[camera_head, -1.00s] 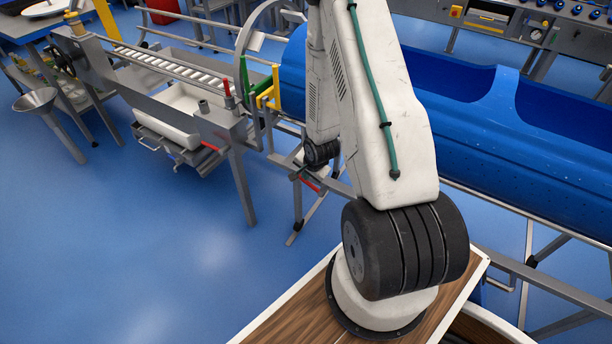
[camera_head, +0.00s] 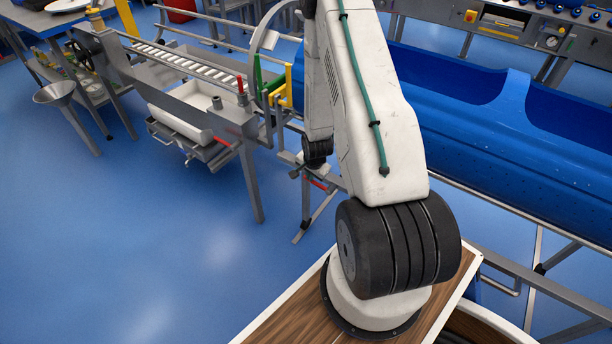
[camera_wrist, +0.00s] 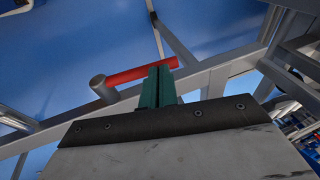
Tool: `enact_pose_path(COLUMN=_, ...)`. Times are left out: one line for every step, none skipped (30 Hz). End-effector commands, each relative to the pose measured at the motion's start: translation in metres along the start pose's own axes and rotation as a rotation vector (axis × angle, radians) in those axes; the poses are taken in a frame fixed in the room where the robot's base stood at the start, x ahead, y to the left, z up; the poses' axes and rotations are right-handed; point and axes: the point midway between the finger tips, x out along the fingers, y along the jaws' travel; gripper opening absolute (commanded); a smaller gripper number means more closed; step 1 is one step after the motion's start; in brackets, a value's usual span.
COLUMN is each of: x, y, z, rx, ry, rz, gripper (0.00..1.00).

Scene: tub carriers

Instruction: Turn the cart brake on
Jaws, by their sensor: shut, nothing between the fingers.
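A red lever (camera_wrist: 140,72) with a round grey metal end or pivot (camera_wrist: 104,88) sits against a grey frame in the wrist view. In the head view a red lever (camera_head: 318,184) shows low on the frame beside my arm's lower end. My gripper (camera_wrist: 159,74) has green fingers that are shut and empty. The fingers overlap the red lever near its right end in the wrist view; I cannot tell whether they touch it. The fingers are hidden in the head view. The grey cart frame (camera_head: 482,205) carries a large blue tub (camera_head: 480,160).
A grey bench (camera_head: 190,95) with a roller track stands at the left, with other red handles (camera_head: 240,86) on it. A metal funnel (camera_head: 54,92) stands at far left. A control panel (camera_head: 520,30) is at the back right. The blue floor (camera_head: 150,230) at front left is clear.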

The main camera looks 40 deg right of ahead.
Motion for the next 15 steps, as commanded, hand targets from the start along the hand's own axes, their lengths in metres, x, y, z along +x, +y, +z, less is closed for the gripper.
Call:
enact_pose_path(x=0.0045, y=-0.0012, z=0.0008, rx=0.000, ry=0.000, rz=-0.001, gripper=0.00)
enact_pose_path(x=0.0065, y=-0.0018, z=0.0014, rx=0.000, ry=0.000, rz=-0.001, gripper=0.00)
enact_pose_path(x=0.0086, y=-0.0026, z=0.0019, rx=0.000, ry=0.001, rz=-0.001, gripper=0.00)
enact_pose_path(x=0.0097, y=-0.0033, z=0.0021, rx=0.000, ry=0.001, rz=-0.002, gripper=0.00)
enact_pose_path(x=0.0106, y=-0.0038, z=0.0023, rx=0.000, ry=0.001, rz=-0.002, gripper=0.00)
enact_pose_path(x=0.0114, y=-0.0043, z=0.0026, rx=-0.001, ry=0.001, rz=-0.003, gripper=0.00)
enact_pose_path(x=0.0116, y=-0.0045, z=0.0027, rx=-0.001, ry=0.001, rz=-0.003, gripper=0.00)
enact_pose_path(x=0.0116, y=-0.0046, z=0.0028, rx=-0.001, ry=0.001, rz=-0.003, gripper=0.00)
enact_pose_path(x=0.0116, y=-0.0047, z=0.0030, rx=-0.001, ry=0.001, rz=-0.003, gripper=0.00)
enact_pose_path(x=0.0117, y=-0.0047, z=0.0031, rx=-0.002, ry=0.001, rz=-0.003, gripper=0.00)
enact_pose_path(x=0.0117, y=-0.0047, z=0.0032, rx=-0.002, ry=0.001, rz=-0.003, gripper=0.00)
enact_pose_path(x=0.0118, y=-0.0047, z=0.0033, rx=-0.002, ry=0.001, rz=-0.003, gripper=0.00)
enact_pose_path(x=0.0118, y=-0.0047, z=0.0034, rx=-0.002, ry=0.001, rz=-0.003, gripper=0.00)
enact_pose_path(x=0.0118, y=-0.0047, z=0.0035, rx=-0.002, ry=0.001, rz=-0.003, gripper=0.00)
enact_pose_path(x=0.0118, y=-0.0047, z=0.0036, rx=-0.002, ry=0.001, rz=-0.003, gripper=0.00)
